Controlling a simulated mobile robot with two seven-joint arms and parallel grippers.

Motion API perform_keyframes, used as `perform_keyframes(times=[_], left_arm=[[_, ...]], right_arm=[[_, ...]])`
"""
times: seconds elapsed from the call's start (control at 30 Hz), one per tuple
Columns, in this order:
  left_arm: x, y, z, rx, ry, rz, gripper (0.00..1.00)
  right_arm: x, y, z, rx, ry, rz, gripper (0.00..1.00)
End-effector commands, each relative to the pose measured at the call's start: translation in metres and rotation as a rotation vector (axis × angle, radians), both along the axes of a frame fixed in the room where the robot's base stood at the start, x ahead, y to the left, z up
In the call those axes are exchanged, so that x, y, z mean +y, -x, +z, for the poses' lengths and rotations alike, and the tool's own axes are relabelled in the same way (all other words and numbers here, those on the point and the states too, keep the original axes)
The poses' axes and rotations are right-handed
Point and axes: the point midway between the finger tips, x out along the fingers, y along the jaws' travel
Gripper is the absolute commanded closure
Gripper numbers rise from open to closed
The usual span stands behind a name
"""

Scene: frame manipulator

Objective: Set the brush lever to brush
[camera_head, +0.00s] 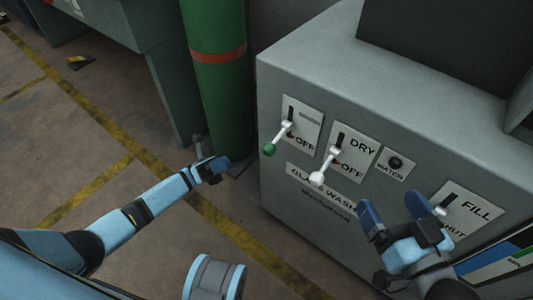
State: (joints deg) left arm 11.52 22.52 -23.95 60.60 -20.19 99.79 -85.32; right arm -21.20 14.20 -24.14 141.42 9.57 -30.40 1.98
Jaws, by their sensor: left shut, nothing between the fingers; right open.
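The brush lever (278,140) is the left lever on the grey machine's front, with a green knob. It sticks out and down to the left from a slot in a white plate, whose lower word reads OFF and whose upper word is too small to read. My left gripper (219,164) is shut and empty, left of and a little below the green knob, apart from it. My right gripper (390,210) is open and empty in front of the machine's right side, below the DRY plate and left of the FILL lever (441,210).
A white-knobbed lever (325,165) sits on the DRY/OFF plate, right of the brush lever. A green pillar (218,75) with a red band stands behind my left gripper. The floor at left is mostly open.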

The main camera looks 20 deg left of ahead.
Motion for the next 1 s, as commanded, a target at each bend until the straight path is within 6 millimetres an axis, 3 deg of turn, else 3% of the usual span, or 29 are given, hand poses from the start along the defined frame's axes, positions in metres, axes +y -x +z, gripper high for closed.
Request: perform_keyframes(times=[0.53,1.0], left_arm=[[-0.008,0.000,0.007,-0.002,0.001,-0.001,1.00],[-0.077,0.000,0.069,-0.002,0.002,-0.003,1.00]], right_arm=[[0.000,0.000,0.000,0.001,0.000,0.000,0.07],[-0.001,-0.001,-0.001,-0.015,0.009,-0.002,0.07]])
